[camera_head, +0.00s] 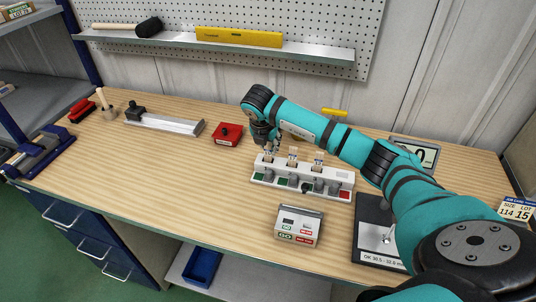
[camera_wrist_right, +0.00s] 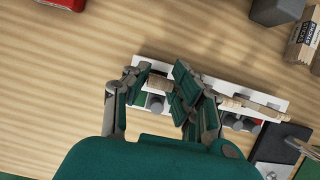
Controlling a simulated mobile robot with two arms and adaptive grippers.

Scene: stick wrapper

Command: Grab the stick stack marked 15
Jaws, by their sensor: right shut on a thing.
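My right gripper (camera_head: 266,143) is over the left end of a white holder (camera_head: 318,189) on the bench. In the wrist view its fingers (camera_wrist_right: 161,78) are closed around a small light-wood stick stack (camera_wrist_right: 158,83), partly hidden between them. The stack sits at the holder; I cannot tell whether it is lifted. Two more stacks stand in the holder, a middle one (camera_head: 292,156) and a right one (camera_head: 318,158). No number is readable on the stacks. A card (camera_head: 515,210) at the right reads size 114, lot 15. My left gripper is not in view.
A small control box (camera_head: 299,227) stands in front of the holder, and a dark gauge stand (camera_head: 371,232) to its right. A red box (camera_head: 228,134) lies behind left. A display (camera_head: 415,153) stands behind my arm. The left-front bench top is clear.

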